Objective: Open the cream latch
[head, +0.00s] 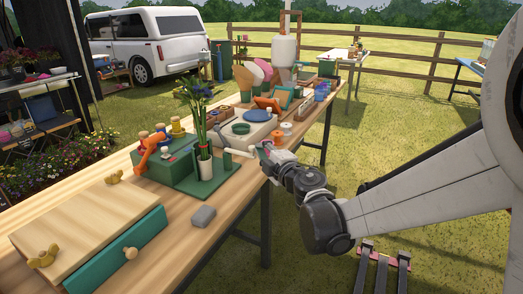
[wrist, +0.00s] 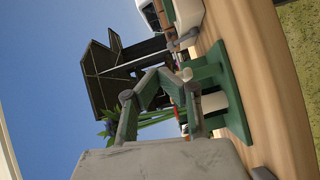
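A pale cream bar (head: 241,153), which looks like the latch, sticks out beside a green board (head: 213,180) near the table's right edge. A white upright post or cup (head: 205,167) with green stems stands on that board. My gripper (head: 262,149) is just right of the cream bar's end; I cannot tell whether they touch. In the wrist view my gripper (wrist: 162,76) has its fingers angled inward with the tips together, and nothing shows between them. The green board (wrist: 235,105) lies just past the fingers there. The latch is not clear in that view.
A green box (head: 165,165) with an orange lever and several knobs stands left of the board. A wooden box with a teal drawer (head: 122,250) and a grey block (head: 203,217) are nearer. Spools and pots crowd the far table. Grass is open at right.

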